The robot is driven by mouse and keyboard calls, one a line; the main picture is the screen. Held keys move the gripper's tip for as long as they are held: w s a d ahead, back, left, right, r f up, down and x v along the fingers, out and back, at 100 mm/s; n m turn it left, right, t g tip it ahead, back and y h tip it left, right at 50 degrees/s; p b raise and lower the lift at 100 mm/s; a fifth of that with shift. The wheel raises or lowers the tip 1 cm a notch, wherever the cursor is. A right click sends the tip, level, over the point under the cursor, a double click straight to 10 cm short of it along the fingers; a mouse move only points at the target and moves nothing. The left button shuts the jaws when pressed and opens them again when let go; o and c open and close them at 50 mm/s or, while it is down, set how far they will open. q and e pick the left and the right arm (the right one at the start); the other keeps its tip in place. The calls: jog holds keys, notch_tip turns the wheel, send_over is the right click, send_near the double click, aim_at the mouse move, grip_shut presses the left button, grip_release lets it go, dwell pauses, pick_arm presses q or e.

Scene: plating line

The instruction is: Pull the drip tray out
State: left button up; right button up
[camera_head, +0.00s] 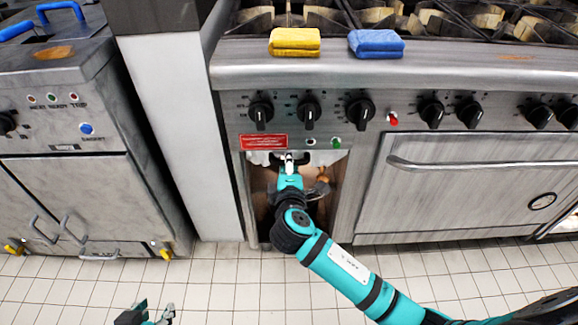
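My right arm (340,268) comes in from the lower right and reaches into a narrow open bay (262,185) in the cooker front, below a red label (263,142). My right gripper (289,160) is at the top of this bay. It is small and partly hidden by its own wrist, so I cannot tell its finger state or whether it touches anything. I cannot make out the drip tray clearly; the arm covers much of the bay. My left gripper (155,311) is low at the bottom edge, its fingertips apart, with nothing visible between them, away from the cooker.
The cooker (450,65) has a row of black knobs and an oven door with a long handle (480,166) right of the bay. Yellow (294,42) and blue (376,44) cloths lie on its front ledge. A steel unit (70,190) stands left. The tiled floor (230,285) is mostly clear.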

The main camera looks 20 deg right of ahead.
jog(key=shift+w, duration=0.15)
jog(key=shift+c, duration=0.2)
grip_shut()
jog(key=shift+f, duration=0.1)
